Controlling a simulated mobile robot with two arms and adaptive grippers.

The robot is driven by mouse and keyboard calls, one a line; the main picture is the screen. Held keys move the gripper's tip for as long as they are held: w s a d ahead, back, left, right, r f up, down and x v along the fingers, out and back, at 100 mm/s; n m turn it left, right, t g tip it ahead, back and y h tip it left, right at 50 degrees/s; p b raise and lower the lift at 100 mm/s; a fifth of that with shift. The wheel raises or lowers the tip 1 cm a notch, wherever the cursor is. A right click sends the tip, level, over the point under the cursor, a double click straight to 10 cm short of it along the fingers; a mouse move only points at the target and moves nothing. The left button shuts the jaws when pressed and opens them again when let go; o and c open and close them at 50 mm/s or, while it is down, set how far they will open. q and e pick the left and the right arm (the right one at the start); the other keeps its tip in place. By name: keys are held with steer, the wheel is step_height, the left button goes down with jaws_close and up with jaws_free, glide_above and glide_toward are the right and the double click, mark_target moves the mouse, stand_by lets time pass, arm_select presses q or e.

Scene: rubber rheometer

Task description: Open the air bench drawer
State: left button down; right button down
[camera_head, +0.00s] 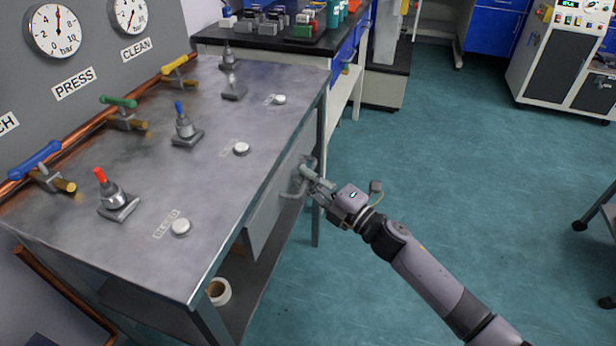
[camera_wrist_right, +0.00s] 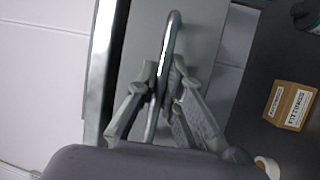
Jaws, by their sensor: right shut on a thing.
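The air bench (camera_head: 214,147) is a grey metal table with valves, gauges and round white buttons on or behind its top. Its drawer (camera_head: 268,222) has a grey front panel under the table top, on the right side. My right gripper (camera_head: 307,177) is at the drawer's handle, near the far end of the front. In the right wrist view the bar handle (camera_wrist_right: 171,40) runs between the fingers of my right gripper (camera_wrist_right: 162,92), which are closed around it. How far the drawer stands out from the bench is hard to tell. My left gripper is not seen.
A roll of tape (camera_head: 219,291) sits on the bench's lower shelf. A small labelled cardboard box (camera_wrist_right: 289,105) shows in the right wrist view. A black-topped lab bench (camera_head: 275,38) stands beyond the air bench. The teal floor (camera_head: 440,160) to the right is wide and clear.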

stand_by(0.5)
